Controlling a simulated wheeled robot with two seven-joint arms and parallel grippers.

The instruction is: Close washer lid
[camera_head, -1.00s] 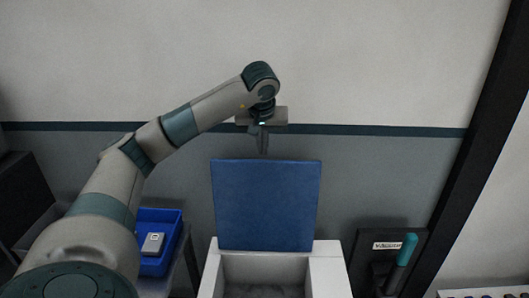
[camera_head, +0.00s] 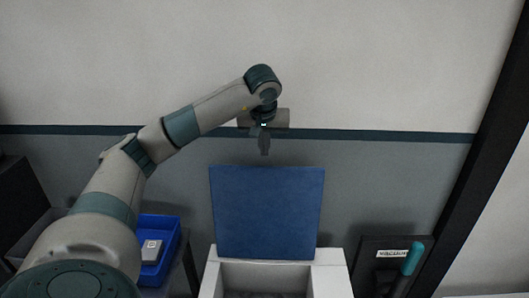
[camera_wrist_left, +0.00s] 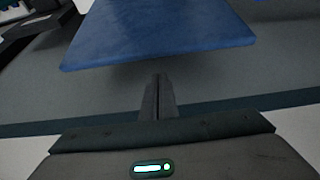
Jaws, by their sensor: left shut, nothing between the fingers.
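The washer is a white box (camera_head: 332,279) at the bottom middle of the head view, its top open. Its blue lid (camera_head: 267,212) stands upright at the back edge. The lid also shows in the left wrist view (camera_wrist_left: 155,32), beyond the fingertips. My left gripper (camera_head: 264,152) is above the top edge of the lid and seems to be behind it, pointing down. Its fingers are shut and empty, with a gap to the lid. In the left wrist view the closed fingers (camera_wrist_left: 158,95) point toward the lid's edge. My right gripper is not in view.
A blue bin (camera_head: 168,262) with a small pale box (camera_head: 151,249) stands left of the washer. A dark panel marked vacuum (camera_head: 378,256) with a teal handle (camera_head: 412,258) stands to the right. The wall is close behind the washer.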

